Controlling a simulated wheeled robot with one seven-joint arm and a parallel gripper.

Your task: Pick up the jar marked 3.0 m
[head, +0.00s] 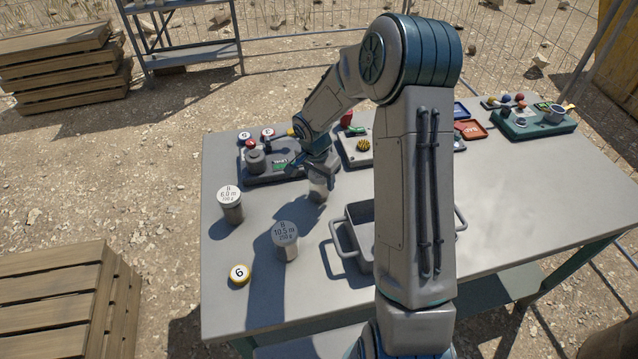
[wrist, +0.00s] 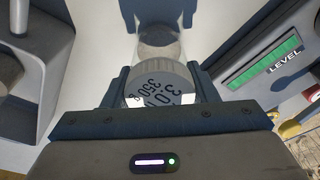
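The jar marked 3.0 m (wrist: 160,83) has a grey lid lettered 3.0 and 350 g, with a clear body below it. In the wrist view its lid sits between the two dark fingers of my gripper (wrist: 163,88), very close to both. I cannot tell whether the fingers press on it. In the head view my gripper (head: 318,172) is over the same jar (head: 317,190), which looks upright at the table, its upper part hidden by the gripper. Any small gap under it cannot be made out.
A jar marked 6.0 m (head: 231,205) and one marked 10.5 m (head: 286,240) stand on the table (head: 330,310) to the left and front. A grey tray with handles (head: 352,245) is at right, partly behind my arm. A level device (head: 270,175) lies behind.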

